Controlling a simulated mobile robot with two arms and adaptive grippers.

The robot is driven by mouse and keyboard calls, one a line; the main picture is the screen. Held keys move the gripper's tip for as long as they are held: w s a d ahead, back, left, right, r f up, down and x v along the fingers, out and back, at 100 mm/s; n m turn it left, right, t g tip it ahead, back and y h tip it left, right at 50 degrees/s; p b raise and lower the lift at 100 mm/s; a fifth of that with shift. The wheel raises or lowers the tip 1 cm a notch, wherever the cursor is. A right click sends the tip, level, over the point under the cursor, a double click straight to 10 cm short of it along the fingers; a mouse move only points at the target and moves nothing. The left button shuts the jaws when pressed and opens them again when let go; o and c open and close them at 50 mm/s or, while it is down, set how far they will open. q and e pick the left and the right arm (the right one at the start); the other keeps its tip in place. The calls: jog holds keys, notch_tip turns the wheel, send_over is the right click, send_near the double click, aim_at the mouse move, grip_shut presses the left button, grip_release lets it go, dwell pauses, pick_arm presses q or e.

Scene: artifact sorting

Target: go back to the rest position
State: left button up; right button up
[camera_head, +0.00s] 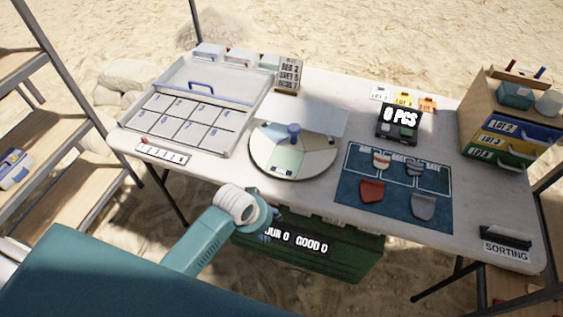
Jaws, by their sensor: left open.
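My left arm (205,240) comes in from the lower left. My left gripper (272,226) is small and dark in this view, in front of the table's near edge and above the green crate (350,262). It is open, and I see nothing held in it. My right gripper is not in view.
The white table (315,195) holds a compartment tray with a lid (180,118), a round sectored turntable (262,166) and a blue mat (350,205) with several pieces. Drawers (505,135) stand at the far right. Wooden shelves (75,170) stand at the left.

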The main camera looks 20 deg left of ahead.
pick_arm(q)
jog(key=shift+f, duration=0.1)
jog(key=s+a+f+g+y, duration=0.1)
jog(key=s+a+f, duration=0.1)
jog(key=s+f, duration=0.6)
jog(key=s+a+f, duration=0.2)
jog(key=s+f, duration=0.1)
jog(key=f, duration=0.8)
jog(key=s+a+f, duration=0.1)
jog(key=s+f, duration=0.5)
jog(key=s, duration=0.6)
jog(key=s+a+f+g, duration=0.1)
jog(key=s+f, duration=0.5)
jog(key=s, duration=0.6)
jog(key=shift+s+a+f+g, duration=0.15)
jog(key=shift+s+g, duration=0.15)
jog(key=shift+s, duration=0.1)
